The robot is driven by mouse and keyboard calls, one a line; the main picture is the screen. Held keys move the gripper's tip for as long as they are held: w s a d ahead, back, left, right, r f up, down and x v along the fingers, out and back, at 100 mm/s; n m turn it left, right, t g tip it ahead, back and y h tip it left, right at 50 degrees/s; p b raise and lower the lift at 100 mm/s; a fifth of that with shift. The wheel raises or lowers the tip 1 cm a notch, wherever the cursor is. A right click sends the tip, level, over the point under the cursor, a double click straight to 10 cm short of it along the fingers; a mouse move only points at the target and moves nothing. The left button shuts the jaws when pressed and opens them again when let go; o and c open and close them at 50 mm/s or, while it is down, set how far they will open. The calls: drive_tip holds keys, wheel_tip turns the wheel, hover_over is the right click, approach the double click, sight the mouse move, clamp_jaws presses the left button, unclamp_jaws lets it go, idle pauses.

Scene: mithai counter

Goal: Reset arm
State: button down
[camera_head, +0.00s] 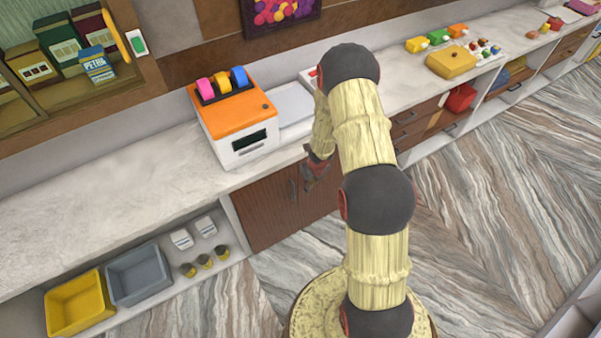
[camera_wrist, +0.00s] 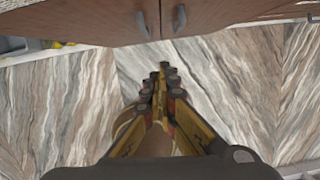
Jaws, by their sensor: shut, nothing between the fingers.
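My gripper (camera_head: 316,172) hangs at the end of my folded arm, in front of the brown cabinet doors below the counter in the head view. In the wrist view my gripper (camera_wrist: 163,75) points down over the striped floor, its fingers together with nothing between them. My arm rises from its round base, bends at the top above the counter edge and comes down on the left side. Part of the forearm is hidden behind the upper arm in the head view.
The counter (camera_head: 90,205) holds an orange and white machine (camera_head: 235,120). Brown cabinet doors (camera_head: 285,205) are close to my gripper. A yellow bin (camera_head: 75,303) and a grey bin (camera_head: 139,274) sit on the low shelf. The striped floor (camera_head: 480,210) is clear at the right.

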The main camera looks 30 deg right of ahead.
idle(0.3)
drive_tip(key=s+d+r+m+g+h, duration=0.15)
drive_tip(key=s+d+m, duration=0.4)
drive_tip(key=m, duration=0.55)
drive_tip(key=s+a+r+m+g+h+b, duration=0.1)
drive_tip(key=s+r+m+b, duration=0.1)
drive_tip(key=s+r+m, duration=0.35)
drive_tip(key=s+r+m+g+h+b, duration=0.1)
drive_tip(key=s+r+m, duration=0.1)
drive_tip(key=r+m, duration=0.6)
drive_tip(key=s+a+r+m+t+y+b, duration=0.2)
drive_tip(key=s+a+r+m+b, duration=0.3)
drive_tip(key=a+r, duration=0.4)
drive_tip(key=s+a+r+m+t+y+b, duration=0.1)
drive_tip(key=s+a+r+m+t+b, duration=0.3)
drive_tip(key=s+a+r+b, duration=0.4)
drive_tip(key=a+r+m, duration=0.1)
drive_tip(key=a, duration=0.5)
drive_tip(key=shift+r+y, duration=0.35)
drive_tip(key=shift+r, duration=0.05)
